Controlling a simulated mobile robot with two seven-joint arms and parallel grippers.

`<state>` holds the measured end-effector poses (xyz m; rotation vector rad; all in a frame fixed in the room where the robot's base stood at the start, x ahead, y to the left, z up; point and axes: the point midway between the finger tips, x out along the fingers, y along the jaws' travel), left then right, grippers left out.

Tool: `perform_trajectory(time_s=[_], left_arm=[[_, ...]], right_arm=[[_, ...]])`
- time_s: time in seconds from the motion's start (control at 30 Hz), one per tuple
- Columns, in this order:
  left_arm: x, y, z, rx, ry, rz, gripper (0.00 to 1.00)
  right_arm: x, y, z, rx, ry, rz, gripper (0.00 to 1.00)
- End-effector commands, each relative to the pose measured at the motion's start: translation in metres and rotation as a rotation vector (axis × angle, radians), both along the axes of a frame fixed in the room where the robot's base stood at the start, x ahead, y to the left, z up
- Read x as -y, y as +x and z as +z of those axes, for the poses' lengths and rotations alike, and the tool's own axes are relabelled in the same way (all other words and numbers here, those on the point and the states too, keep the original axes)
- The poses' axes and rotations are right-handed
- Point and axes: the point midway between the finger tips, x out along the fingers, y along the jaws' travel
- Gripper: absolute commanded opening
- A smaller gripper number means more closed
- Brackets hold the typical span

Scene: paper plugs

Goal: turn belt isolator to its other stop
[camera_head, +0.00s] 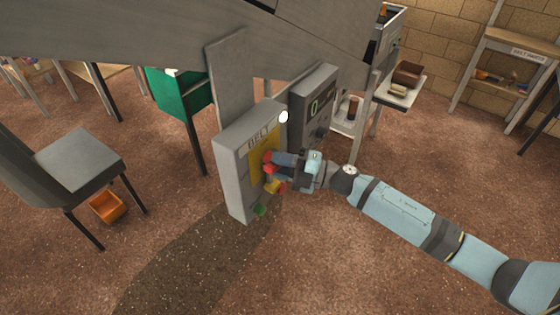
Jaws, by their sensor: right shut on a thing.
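The belt isolator is on the front of a grey box (236,160) marked BELT, which has a yellow plate (255,167). A red part (268,157), probably the isolator's handle, shows at the plate beside my right gripper. My right gripper (273,164) reaches in from the right and is shut on the isolator at the box front. Its fingers hide most of the handle, so I cannot tell its exact angle. My left gripper is not in view.
A green button (260,210) is low on the box, and a white lamp (283,117) is at its top. A dark panel (314,100) with a green digit stands close behind my gripper. The front floor is clear.

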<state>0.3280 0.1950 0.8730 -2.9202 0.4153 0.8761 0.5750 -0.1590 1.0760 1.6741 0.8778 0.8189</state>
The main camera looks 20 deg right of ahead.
Motion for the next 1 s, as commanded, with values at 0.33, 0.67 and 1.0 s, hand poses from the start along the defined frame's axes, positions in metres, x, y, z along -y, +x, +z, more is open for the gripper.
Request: perform_trajectory(time_s=[0.33,0.67,1.0], left_arm=[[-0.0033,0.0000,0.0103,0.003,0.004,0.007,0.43],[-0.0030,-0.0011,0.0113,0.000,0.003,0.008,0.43],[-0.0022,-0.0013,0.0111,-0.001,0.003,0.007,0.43]], right_arm=[[0.0003,0.0000,-0.0003,0.126,-0.163,0.000,0.02],[0.0000,-0.0003,-0.0019,0.167,-0.216,0.000,0.02],[0.0000,-0.0002,-0.0021,0.170,-0.219,0.000,0.02]])
